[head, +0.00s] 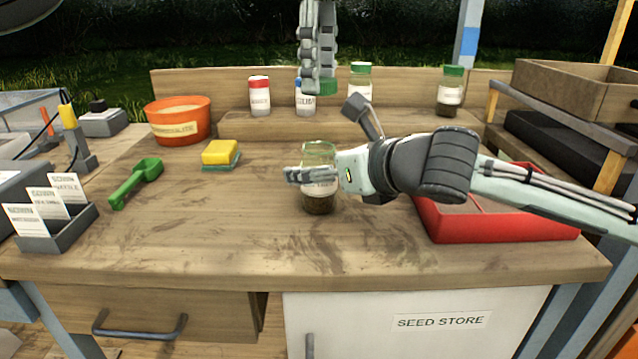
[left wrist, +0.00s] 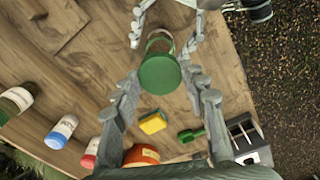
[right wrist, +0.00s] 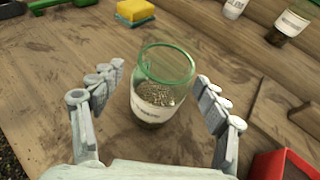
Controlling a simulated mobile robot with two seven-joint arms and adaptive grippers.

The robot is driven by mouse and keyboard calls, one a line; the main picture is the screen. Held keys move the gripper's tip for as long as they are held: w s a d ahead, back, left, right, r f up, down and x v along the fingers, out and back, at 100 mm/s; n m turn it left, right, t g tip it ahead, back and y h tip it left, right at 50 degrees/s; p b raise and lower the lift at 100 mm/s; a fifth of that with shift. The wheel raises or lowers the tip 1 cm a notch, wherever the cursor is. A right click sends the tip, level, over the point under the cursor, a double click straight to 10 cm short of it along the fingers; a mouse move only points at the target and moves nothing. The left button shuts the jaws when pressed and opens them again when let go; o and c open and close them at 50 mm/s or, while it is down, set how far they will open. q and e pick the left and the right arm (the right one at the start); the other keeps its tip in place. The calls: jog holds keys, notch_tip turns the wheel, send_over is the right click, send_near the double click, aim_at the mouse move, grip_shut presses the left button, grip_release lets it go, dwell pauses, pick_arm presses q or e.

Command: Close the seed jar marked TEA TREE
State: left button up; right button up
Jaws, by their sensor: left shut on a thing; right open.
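An open glass jar (head: 319,200) with a pale label and dark seeds stands upright on the bench. In the right wrist view its open mouth (right wrist: 165,62) shows no lid. The label is too blurred to read. My right gripper (head: 310,176) is open, its fingers on either side of the jar; it also shows in the right wrist view (right wrist: 152,100). My left gripper (head: 318,88) is shut on a green lid (left wrist: 160,75), held well above the bench. In the left wrist view the lid overlaps the jar (left wrist: 161,43) below.
Jars with red (head: 259,97), blue (head: 305,100) and green lids (head: 451,92) stand at the back. A sponge (head: 220,153), green scoop (head: 136,182) and orange pot (head: 178,122) lie left. A red tray (head: 500,228) is right. The bench front is clear.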

grip_shut()
pick_arm(q)
send_over(320, 136)
jog(key=shift+s+f, duration=0.1)
jog(key=shift+f, duration=2.35)
jog(key=shift+f, duration=0.1)
jog(key=shift+f, duration=0.8)
jog(key=shift+f, duration=0.6)
